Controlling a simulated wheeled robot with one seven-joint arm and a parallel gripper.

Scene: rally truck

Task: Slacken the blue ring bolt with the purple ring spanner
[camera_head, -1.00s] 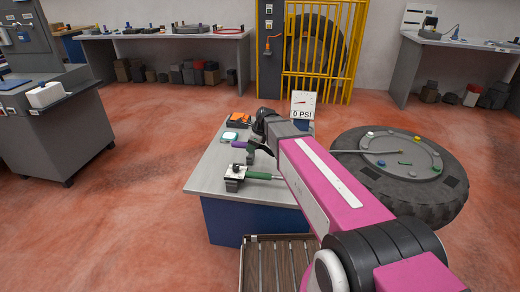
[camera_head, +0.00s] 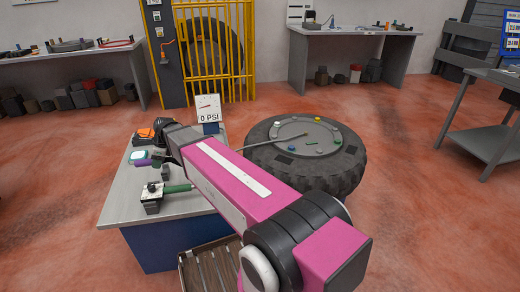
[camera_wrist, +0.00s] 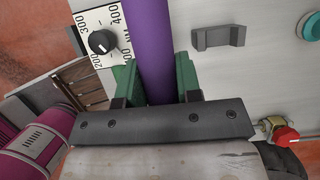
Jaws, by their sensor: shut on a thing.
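My gripper is shut on the purple ring spanner (camera_wrist: 150,45). In the wrist view the purple handle runs between the two green jaws of my gripper (camera_wrist: 156,82). Its ring end is out of that view. In the head view a short purple length of the spanner (camera_head: 142,162) shows over the workbench (camera_head: 118,204), beside my arm's dark end. The tyre and wheel (camera_head: 310,170) lie flat to the right of the bench, with several small coloured pieces on the wheel. They are too small to tell which is the blue ring bolt.
A green-handled tool (camera_head: 178,188) rests on the bench near a small stand (camera_head: 152,196). The wrist view shows a numbered dial (camera_wrist: 102,42), a grey bracket (camera_wrist: 218,34) and a red knob (camera_wrist: 287,137).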

